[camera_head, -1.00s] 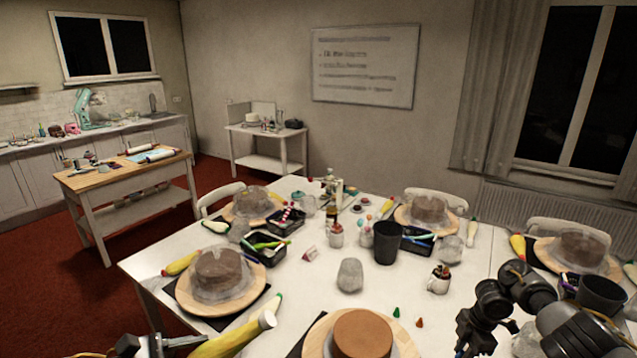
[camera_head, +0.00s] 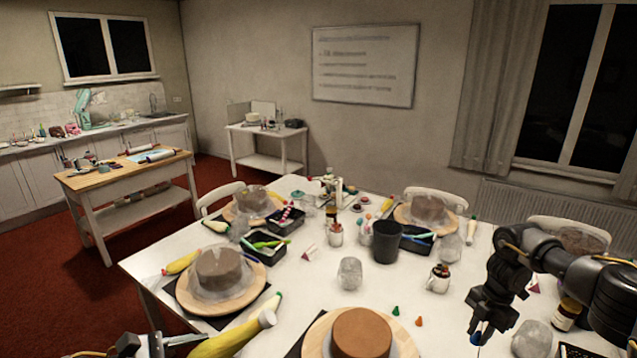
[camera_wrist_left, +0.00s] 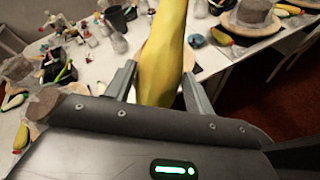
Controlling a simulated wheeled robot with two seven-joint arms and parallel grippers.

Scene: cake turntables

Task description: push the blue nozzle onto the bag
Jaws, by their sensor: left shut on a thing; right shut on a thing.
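A yellow piping bag (camera_head: 226,340) lies across the front left of the head view, its pale end (camera_head: 267,318) up and to the right. My left gripper (camera_head: 168,343) is shut on the bag. In the left wrist view the bag (camera_wrist_left: 164,55) stands between the fingers (camera_wrist_left: 160,88). My right gripper (camera_head: 480,324) points down over the table's right side. A small blue nozzle (camera_head: 477,337) shows between its fingertips, mostly hidden. The nozzle is well apart from the bag's end, to its right.
A brown cake (camera_head: 361,333) on a turntable stands between the two grippers. A green nozzle (camera_head: 395,311) and an orange nozzle (camera_head: 419,321) stand on the table left of my right gripper. A clear crumpled bag (camera_head: 531,341) and a brown bottle (camera_head: 566,314) are to its right.

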